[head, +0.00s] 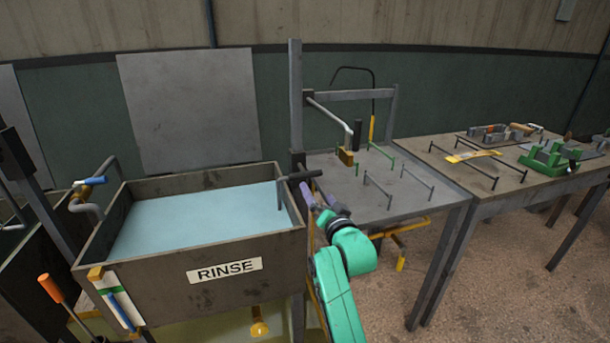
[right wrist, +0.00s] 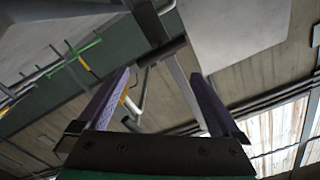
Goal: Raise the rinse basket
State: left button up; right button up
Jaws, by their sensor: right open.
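The rinse tank (head: 205,275), a grey box labelled RINSE, holds pale blue liquid (head: 195,215). A dark crossbar handle (head: 301,175) sits by its right rim, beside an upright post (head: 296,95), and a bent rod goes from it down into the liquid. The basket itself is not visible. My right gripper (head: 312,192), with purple fingers, is open just below the handle. In the right wrist view the open fingers (right wrist: 160,100) point toward a dark bar (right wrist: 160,53), which lies ahead of the tips, apparently not gripped. My left gripper is out of view.
A grey table (head: 390,205) with small wire racks stands right of the tank. A wooden table (head: 510,180) with green fixtures is farther right. An orange-handled tool (head: 50,288) and blue-handled pipe (head: 90,181) are at left. A yellow drain (head: 259,328) hangs below the tank.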

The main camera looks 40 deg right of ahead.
aim_at(307, 176)
jog(key=p+x, duration=0.1)
jog(key=x, duration=1.2)
grip_shut()
